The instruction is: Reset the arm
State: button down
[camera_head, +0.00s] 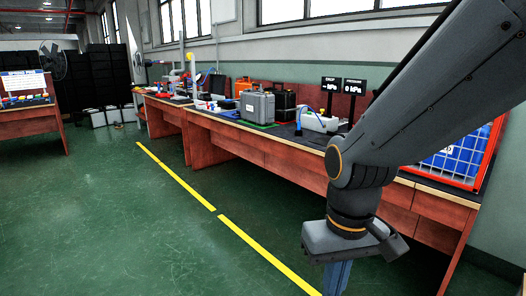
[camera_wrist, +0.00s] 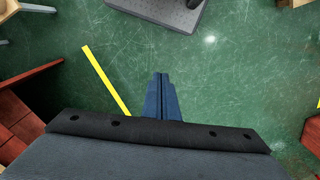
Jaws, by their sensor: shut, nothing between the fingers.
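My arm (camera_head: 420,100) comes in from the upper right of the head view and bends down at the wrist. My gripper (camera_head: 337,280) hangs below it and points down, cut off by the lower picture edge. In the wrist view the blue fingers of my gripper (camera_wrist: 161,80) lie together, shut and empty, above the green floor (camera_wrist: 225,70).
A long red-brown workbench (camera_head: 270,150) runs along the wall behind my arm. It bears a grey case (camera_head: 257,107), two black displays (camera_head: 342,86) and an orange-framed crate (camera_head: 468,181) at right. Open green floor (camera_head: 120,220) with a yellow line (camera_head: 265,252) lies to the left.

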jog(key=d+r+m+p, duration=0.2)
jog(key=d+r+p, duration=0.5)
jog(key=p, duration=0.5)
jog(key=shift+s+r, duration=0.45)
jog(key=shift+d, duration=0.1)
